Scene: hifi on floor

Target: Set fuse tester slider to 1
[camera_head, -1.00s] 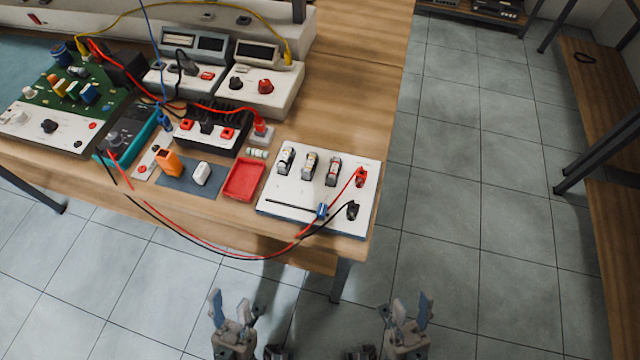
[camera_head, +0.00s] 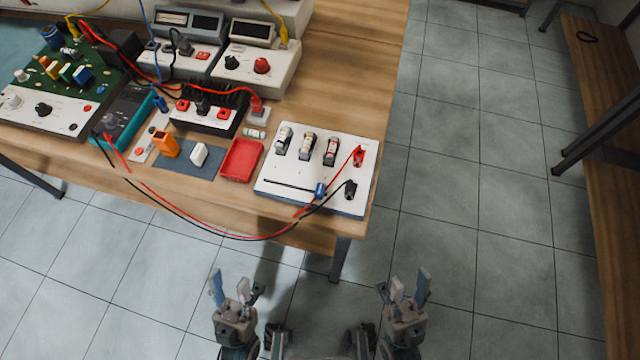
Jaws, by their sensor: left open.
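The fuse tester (camera_head: 335,195) is a white panel near the table's front right corner. Several fuse holders stand along its back, and red and black plugs sit at its right side. A dark slot runs along its front left, and the blue slider knob (camera_head: 320,189) is at the slot's right end. My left gripper (camera_head: 230,289) is open and empty in front of the table, below and left of the tester. My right gripper (camera_head: 407,288) is open and empty in front of the table, to the right. Neither touches anything.
A red tray (camera_head: 241,159) lies just left of the tester. Red and black cables hang in a loop over the table's front edge. Meters and a green circuit board (camera_head: 75,88) fill the table's left. Bare wood (camera_head: 360,75) shows behind the tester.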

